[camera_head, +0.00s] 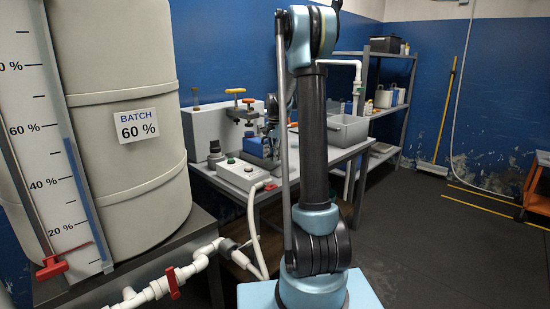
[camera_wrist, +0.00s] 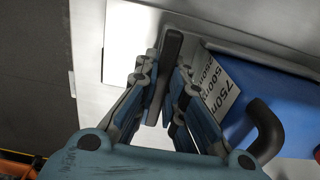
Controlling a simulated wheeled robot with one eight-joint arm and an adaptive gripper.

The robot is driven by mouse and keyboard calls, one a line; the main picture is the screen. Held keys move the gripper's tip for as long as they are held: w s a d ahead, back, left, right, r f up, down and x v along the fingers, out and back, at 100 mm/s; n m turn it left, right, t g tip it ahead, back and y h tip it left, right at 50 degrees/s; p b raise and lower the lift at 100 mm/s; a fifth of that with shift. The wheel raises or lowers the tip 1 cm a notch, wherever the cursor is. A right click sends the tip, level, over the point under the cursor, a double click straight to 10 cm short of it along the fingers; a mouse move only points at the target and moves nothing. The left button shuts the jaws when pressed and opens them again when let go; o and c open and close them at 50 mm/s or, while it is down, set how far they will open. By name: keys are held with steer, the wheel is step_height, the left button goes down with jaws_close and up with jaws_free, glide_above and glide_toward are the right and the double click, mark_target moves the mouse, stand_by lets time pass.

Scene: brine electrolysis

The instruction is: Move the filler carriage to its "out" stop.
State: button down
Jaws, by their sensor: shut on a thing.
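In the wrist view, my gripper (camera_wrist: 166,92) has its two fingers closed around a dark upright bar (camera_wrist: 173,46). The bar stands beside a blue block (camera_wrist: 290,75), which I take to be the filler carriage. I cannot tell how the bar joins it. A white label (camera_wrist: 221,86) with ml figures, 750 and 500 among them, is on or beside the block. A dark curved handle or pipe (camera_wrist: 268,125) rises to the right of my fingers. No "out" mark is readable.
A control box (camera_head: 243,174) with a green button stands at the bench's front left. A grey basin (camera_head: 347,130) is on the right of the bench. A large batch tank (camera_head: 120,180) and white pipes stand at the left.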

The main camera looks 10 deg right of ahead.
steer(key=s+d, duration=0.2)
steer(key=s, duration=0.1)
steer(key=s+d, duration=0.5)
steer(key=s, duration=0.2)
steer(key=shift+d, duration=0.2)
steer(key=c, duration=1.7)
jaws_free()
steer(key=shift+s, duration=0.1)
steer(key=shift+r, duration=0.65)
step_height(320, 180, up, 11)
steer(key=shift+f, duration=0.2)
